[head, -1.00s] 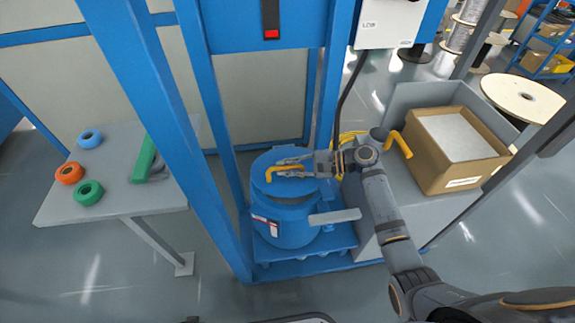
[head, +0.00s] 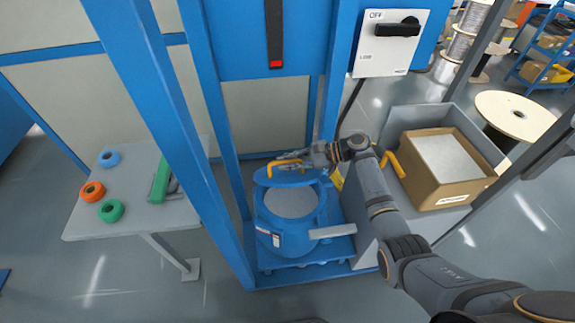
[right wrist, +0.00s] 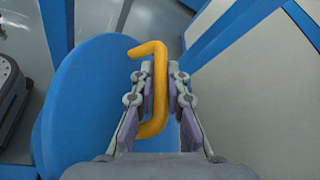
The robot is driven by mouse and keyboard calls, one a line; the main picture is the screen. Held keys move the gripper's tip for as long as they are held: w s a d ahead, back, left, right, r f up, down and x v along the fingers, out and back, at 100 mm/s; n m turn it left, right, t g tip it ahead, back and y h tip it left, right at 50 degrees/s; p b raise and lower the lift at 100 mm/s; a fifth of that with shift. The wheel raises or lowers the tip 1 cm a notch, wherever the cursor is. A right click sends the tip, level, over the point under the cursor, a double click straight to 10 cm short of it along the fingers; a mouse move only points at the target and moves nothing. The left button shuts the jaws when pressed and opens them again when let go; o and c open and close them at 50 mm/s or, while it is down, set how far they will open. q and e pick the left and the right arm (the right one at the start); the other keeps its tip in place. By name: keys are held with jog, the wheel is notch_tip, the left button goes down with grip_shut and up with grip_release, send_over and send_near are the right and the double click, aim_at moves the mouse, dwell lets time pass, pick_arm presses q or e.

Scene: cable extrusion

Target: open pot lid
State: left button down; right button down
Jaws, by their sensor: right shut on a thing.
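The blue pot (head: 286,237) stands on a blue platform inside the blue frame. Its mouth is uncovered at the front, and a pale grey surface (head: 290,203) shows inside. The round blue lid (head: 291,178) is lifted and tilted above the back of the pot; it also shows in the right wrist view (right wrist: 85,105). My right gripper (head: 290,163) is shut on the lid's yellow handle (head: 284,163). In the right wrist view the handle (right wrist: 158,85) lies between the two fingers (right wrist: 160,80). My left gripper is not in view.
A grey table (head: 140,222) at left holds blue, orange and green rings and a green tool (head: 160,180). A cardboard box (head: 440,170) sits in a grey bin at right. Blue posts (head: 165,130) flank the pot. A switch box (head: 388,42) hangs above.

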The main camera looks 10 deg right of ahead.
jog(key=shift+w+r, duration=0.2)
jog(key=c, duration=1.3)
grip_release()
jog(key=shift+c, duration=0.2)
jog(key=v, duration=1.2)
jog(key=shift+s, duration=0.1)
